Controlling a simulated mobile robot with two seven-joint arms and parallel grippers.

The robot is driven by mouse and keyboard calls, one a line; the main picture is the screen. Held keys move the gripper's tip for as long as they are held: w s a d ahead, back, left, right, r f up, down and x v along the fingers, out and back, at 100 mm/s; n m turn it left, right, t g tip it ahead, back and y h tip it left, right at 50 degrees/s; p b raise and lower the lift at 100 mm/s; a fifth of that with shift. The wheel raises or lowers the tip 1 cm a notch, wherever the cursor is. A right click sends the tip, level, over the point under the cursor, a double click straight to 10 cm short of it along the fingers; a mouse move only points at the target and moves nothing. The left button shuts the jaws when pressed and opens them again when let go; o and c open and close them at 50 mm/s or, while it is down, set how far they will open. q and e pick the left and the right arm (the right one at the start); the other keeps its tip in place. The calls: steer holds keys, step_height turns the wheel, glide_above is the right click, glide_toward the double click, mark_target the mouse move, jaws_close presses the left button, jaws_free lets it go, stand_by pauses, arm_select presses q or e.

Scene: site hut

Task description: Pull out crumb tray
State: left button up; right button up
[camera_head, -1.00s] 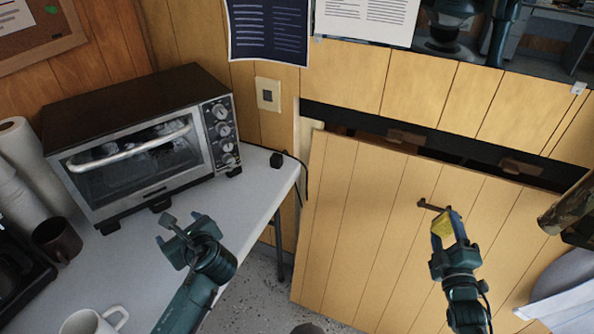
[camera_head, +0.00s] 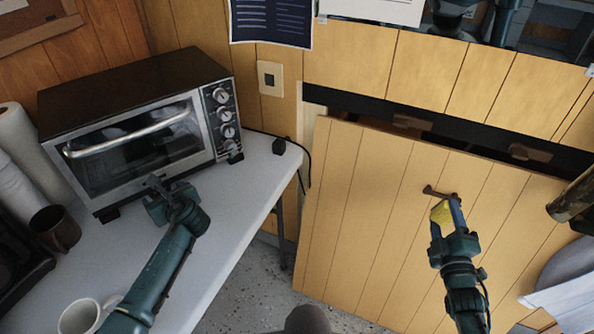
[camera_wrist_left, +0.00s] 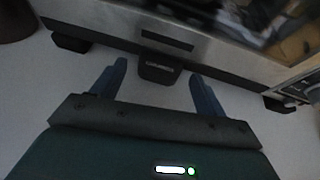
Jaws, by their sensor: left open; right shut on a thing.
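The toaster oven (camera_head: 130,150) stands on the white table at the left, its glass door shut. In the left wrist view, the dark tab of the crumb tray (camera_wrist_left: 158,70) sticks out below the oven's front edge; in the head view my gripper hides it. My left gripper (camera_head: 166,186) is open just in front of the oven's lower edge. In the left wrist view, the fingers (camera_wrist_left: 158,80) stand either side of the tab, apart from it.
A white mug (camera_head: 80,318), a brown cup (camera_head: 56,228) and paper towel rolls (camera_head: 15,170) stand on the table (camera_head: 225,215). The slatted wooden panel (camera_head: 350,220) with a dark handle (camera_head: 438,191) is at the right. Table right of my left gripper is clear.

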arm_select(q)
steer(key=shift+w+a+f, duration=0.1)
steer(key=shift+w+a, duration=0.1)
steer(key=shift+c, duration=0.5)
